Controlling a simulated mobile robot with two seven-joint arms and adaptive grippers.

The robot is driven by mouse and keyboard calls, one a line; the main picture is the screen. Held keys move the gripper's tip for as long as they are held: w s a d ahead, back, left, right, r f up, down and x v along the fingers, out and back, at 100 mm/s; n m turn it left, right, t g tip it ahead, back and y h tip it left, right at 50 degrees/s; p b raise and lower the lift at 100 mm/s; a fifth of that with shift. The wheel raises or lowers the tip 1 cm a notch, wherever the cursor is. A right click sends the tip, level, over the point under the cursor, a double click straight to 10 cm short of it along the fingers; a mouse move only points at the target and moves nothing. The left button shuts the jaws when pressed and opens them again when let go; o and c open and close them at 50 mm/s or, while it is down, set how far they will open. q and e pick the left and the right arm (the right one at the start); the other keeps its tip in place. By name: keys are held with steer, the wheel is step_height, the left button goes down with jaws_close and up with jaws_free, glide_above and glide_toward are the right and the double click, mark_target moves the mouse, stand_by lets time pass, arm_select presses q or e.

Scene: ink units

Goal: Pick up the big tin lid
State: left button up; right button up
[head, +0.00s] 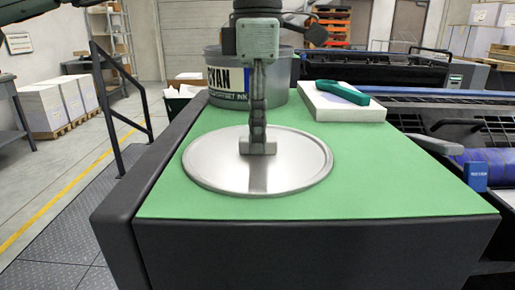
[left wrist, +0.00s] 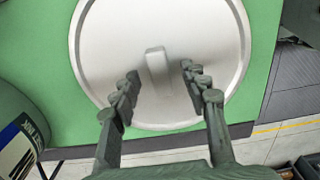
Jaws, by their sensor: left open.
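The big tin lid (head: 212,166) is a round silver disc with a raised rim, lying flat on the green table top. In the left wrist view the lid (left wrist: 110,40) shows a small upright grip tab (left wrist: 156,68) at its middle. My left gripper (head: 258,146) points straight down over the lid's middle. In the left wrist view the left gripper (left wrist: 160,72) is open, with one finger on each side of the tab and a gap on both sides. Whether the fingertips touch the lid is hard to tell. My right gripper is not in view.
A grey ink tin (head: 282,92) stands on the green table top (head: 400,190) behind the lid. A white block (head: 340,106) with a teal tool (head: 342,91) on it lies right of the tin. The table's front right is clear. A dark railing (head: 120,95) stands at left.

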arm_select(q)
steer(key=shift+f, duration=0.5)
jaws_close()
steer(key=shift+r, duration=0.1)
